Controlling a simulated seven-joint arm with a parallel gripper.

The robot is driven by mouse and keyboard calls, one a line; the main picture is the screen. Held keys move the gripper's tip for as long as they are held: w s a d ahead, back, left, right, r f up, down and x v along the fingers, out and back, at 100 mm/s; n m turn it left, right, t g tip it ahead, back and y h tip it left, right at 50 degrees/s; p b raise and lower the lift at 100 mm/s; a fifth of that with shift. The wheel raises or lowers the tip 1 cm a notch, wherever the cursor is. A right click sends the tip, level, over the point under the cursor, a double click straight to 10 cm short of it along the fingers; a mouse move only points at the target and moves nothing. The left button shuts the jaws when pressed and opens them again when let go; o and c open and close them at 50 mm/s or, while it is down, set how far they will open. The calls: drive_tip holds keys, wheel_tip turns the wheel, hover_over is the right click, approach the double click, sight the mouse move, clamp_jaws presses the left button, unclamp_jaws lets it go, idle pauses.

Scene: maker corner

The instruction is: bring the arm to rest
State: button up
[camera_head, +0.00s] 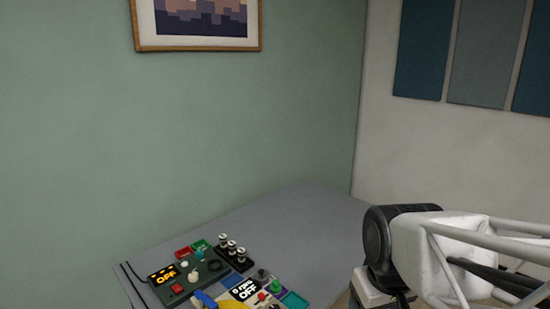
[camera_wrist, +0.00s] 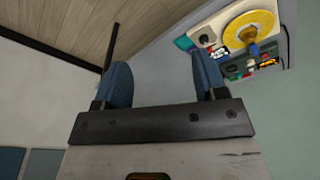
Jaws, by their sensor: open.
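My gripper (camera_wrist: 160,75) shows in the wrist view with its two blue fingers spread apart and nothing between them. Grey table surface lies in the picture behind the gap. The right finger overlaps the edge of the devices in the picture; I see no clear contact. In the head view my white and black arm links stand at the right, and the gripper itself cannot be made out there.
The grey table (camera_head: 290,215) carries a dark control box (camera_head: 187,277) reading OFF, a rack of several small jars (camera_head: 232,250) and a device with a yellow disc (camera_wrist: 250,32). Table at the back right is bare. A framed picture (camera_head: 198,44) hangs on the green wall.

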drive_tip(key=shift+s+d+r+m, duration=0.1)
drive_tip(key=shift+s+d+m, duration=0.1)
drive_tip(key=shift+s+m, duration=0.4)
drive_tip(key=shift+s+d+r+m, duration=0.15)
drive_tip(key=shift+s+m, duration=0.1)
drive_tip(key=shift+s, duration=0.55)
drive_tip(key=shift+s+d+r+m, duration=0.1)
drive_tip(key=shift+s+d+m, duration=0.1)
drive_tip(key=shift+s+m, duration=0.4)
drive_tip(key=shift+s, duration=0.1)
